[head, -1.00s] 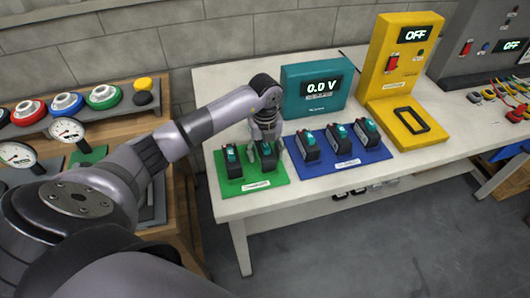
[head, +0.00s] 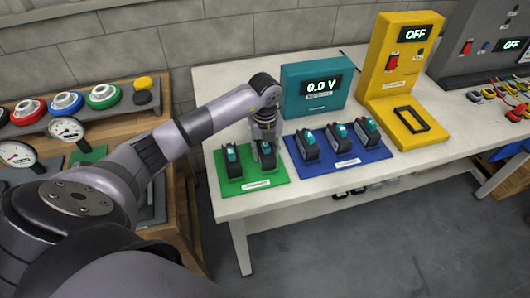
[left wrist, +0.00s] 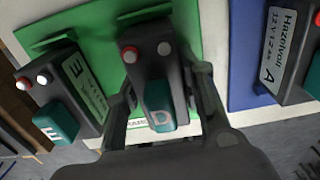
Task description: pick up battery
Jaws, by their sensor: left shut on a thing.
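My left gripper (head: 263,138) points down over the right-hand battery on the green mat (head: 232,187). In the left wrist view, this dark battery (left wrist: 148,74) has a teal end marked D and a red and a grey-white terminal. The fingers of the left gripper (left wrist: 162,104) are shut on its two sides. The battery also shows in the head view (head: 267,160), partly hidden by the gripper, and appears still on the mat. A second battery (head: 232,160), marked E in the left wrist view (left wrist: 62,95), stands to its left. My right gripper is not in view.
A blue mat (head: 372,167) with three batteries, one marked A (left wrist: 294,48), lies close to the right. Behind stands a teal meter (head: 318,88) reading 0.0 V. A yellow unit (head: 398,60) reading OFF is farther right. The table front (head: 300,197) is clear.

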